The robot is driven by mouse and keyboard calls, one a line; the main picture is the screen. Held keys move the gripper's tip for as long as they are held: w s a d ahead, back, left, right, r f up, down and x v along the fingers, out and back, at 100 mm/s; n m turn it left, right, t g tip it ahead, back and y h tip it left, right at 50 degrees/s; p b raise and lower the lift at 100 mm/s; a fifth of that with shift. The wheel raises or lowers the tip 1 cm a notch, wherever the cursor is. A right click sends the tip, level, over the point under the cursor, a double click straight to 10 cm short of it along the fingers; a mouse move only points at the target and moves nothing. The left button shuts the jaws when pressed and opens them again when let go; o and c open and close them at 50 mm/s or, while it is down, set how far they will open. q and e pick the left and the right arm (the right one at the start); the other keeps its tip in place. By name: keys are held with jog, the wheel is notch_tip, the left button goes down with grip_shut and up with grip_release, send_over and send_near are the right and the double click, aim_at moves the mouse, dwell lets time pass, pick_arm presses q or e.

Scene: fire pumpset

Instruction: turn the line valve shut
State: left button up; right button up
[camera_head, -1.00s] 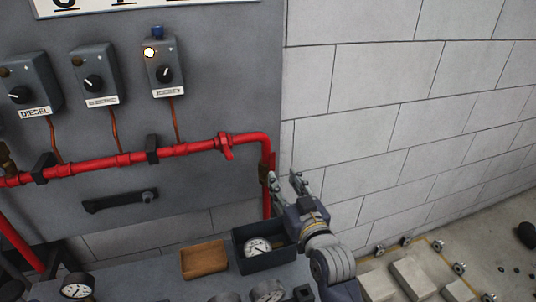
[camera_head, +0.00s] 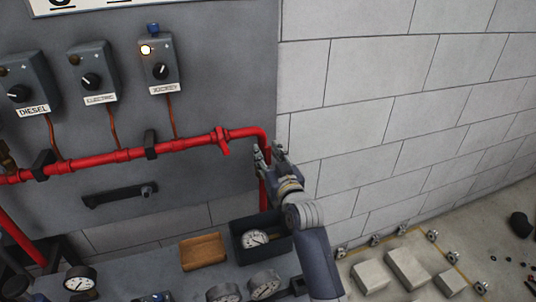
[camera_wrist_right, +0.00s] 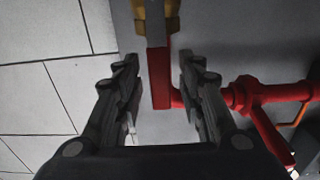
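A red pipe (camera_head: 110,158) runs along the grey panel and bends down at its right end. In the right wrist view a brass-coloured fitting (camera_wrist_right: 171,14) shows at the top. A flat bar, grey near the fitting and red below (camera_wrist_right: 159,82), lies in front of it; it looks like the line valve's lever, in line with the down-pipe. My right gripper (camera_head: 270,152) is at the pipe's bend and hides the fitting in the head view. In the wrist view its open fingers (camera_wrist_right: 159,65) stand either side of the red part, apart from it. My left gripper is not in view.
A red tee with a handle (camera_head: 222,142) sits on the pipe just left of my gripper. Below are a dark bin (camera_head: 247,261) with a gauge, a wooden tray (camera_head: 203,252) and loose gauges (camera_head: 80,279). A block wall (camera_head: 400,110) stands to the right.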

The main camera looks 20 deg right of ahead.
jog(key=shift+s, duration=0.1)
jog(key=c, duration=0.3)
grip_shut()
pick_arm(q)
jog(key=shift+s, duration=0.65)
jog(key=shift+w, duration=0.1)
